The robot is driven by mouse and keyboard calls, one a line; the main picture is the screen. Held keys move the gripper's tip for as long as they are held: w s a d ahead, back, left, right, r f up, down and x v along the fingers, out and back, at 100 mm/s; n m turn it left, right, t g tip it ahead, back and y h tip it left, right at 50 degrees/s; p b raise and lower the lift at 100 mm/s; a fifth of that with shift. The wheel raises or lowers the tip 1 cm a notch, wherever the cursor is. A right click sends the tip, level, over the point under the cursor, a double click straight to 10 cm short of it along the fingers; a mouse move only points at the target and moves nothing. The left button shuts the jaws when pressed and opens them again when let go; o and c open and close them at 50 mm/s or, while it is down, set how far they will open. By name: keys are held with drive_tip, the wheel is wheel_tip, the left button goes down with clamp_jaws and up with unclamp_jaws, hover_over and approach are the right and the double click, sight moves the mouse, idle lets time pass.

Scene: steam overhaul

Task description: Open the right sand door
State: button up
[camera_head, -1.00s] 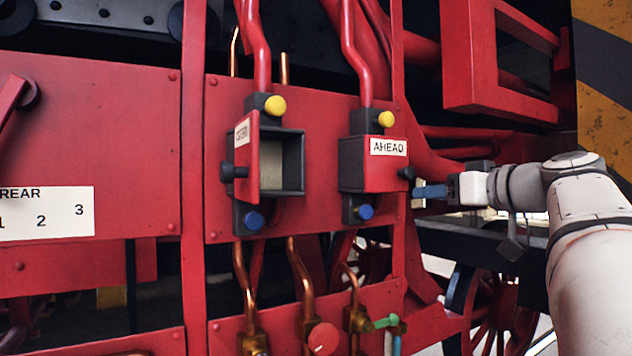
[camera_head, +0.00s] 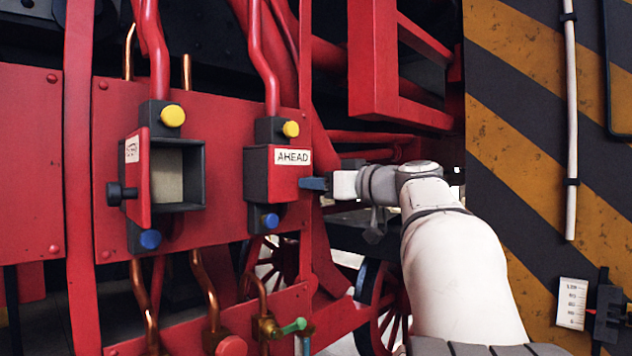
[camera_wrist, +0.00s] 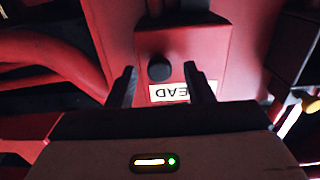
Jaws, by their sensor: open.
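The right sand door is the red front of a box labelled AHEAD (camera_head: 290,183). It is shut. Its dark knob (camera_wrist: 159,67) shows in the wrist view, between and a little beyond the fingers. My gripper (camera_head: 314,184) is at the right edge of this door in the head view, where its blue-grey fingers hide the knob. In the wrist view my gripper (camera_wrist: 160,80) is open, with one finger on either side of the knob. The AHEAD label appears upside down and partly covered there (camera_wrist: 168,92).
The left box's red door (camera_head: 137,180) stands swung open on a pale interior (camera_head: 168,176). Yellow knobs (camera_head: 172,114) sit above the boxes and blue knobs (camera_head: 150,239) below. Copper pipes (camera_head: 205,285) run beneath. A striped wall (camera_head: 540,120) stands right of my arm.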

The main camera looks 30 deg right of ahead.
drive_tip(key=shift+c, duration=0.2)
clamp_jaws()
